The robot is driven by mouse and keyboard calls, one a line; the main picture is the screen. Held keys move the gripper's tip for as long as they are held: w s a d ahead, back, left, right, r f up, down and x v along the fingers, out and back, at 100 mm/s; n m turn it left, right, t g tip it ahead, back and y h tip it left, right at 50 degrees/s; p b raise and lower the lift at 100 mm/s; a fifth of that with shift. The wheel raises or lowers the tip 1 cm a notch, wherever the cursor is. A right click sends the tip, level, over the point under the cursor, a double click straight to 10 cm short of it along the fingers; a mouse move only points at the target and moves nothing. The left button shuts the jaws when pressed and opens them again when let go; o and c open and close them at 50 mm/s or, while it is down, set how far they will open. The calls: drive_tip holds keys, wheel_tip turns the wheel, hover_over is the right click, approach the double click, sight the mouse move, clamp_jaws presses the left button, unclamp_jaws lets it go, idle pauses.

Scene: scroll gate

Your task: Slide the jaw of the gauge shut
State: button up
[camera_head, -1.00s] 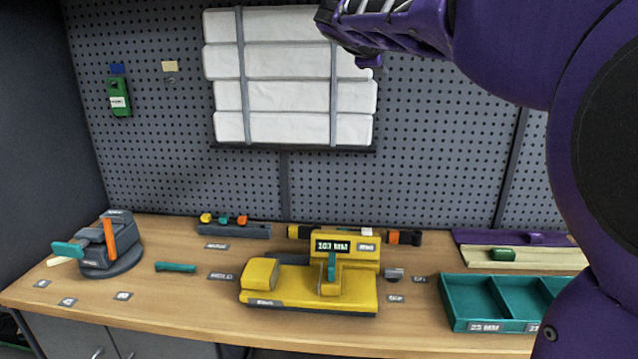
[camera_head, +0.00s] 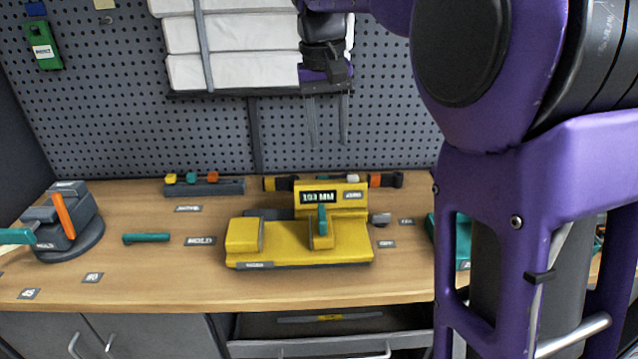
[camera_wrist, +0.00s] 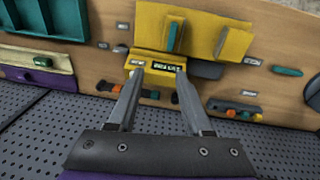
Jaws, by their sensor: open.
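The yellow gauge (camera_head: 280,246) stands on the wooden bench, with a fixed yellow block at its left end and a display reading about 103 MM. Its sliding jaw (camera_head: 321,234) carries a teal handle (camera_head: 322,217) and stands right of the block, with a wide gap between them. My gripper (camera_head: 328,118) is open and empty, pointing down above and behind the gauge, in front of the pegboard. In the wrist view the gripper fingers (camera_wrist: 155,98) are apart, and the gauge (camera_wrist: 215,32) appears upside down beyond them, with the teal handle (camera_wrist: 173,36) near the top. Nothing touches the gauge.
A grey vise (camera_head: 68,225) stands at the left, with a teal bar (camera_head: 147,238) beside it. A rack with coloured knobs (camera_head: 204,187) lies behind the gauge. A teal tray (camera_head: 462,243) is partly hidden by my arm. Bench space in front of the gauge is clear.

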sight(322, 212)
drive_tip(key=shift+m+g+y, duration=0.3)
drive_tip(key=shift+g+y, duration=0.1)
drive_tip(key=f+b, duration=0.1)
drive_tip(key=f, duration=0.5)
drive_tip(key=f+b, duration=0.1)
drive_tip(key=f, duration=0.5)
drive_tip(key=a+f+b, duration=0.1)
drive_tip(key=f, duration=0.5)
drive_tip(key=shift+s, duration=0.4)
clamp_jaws()
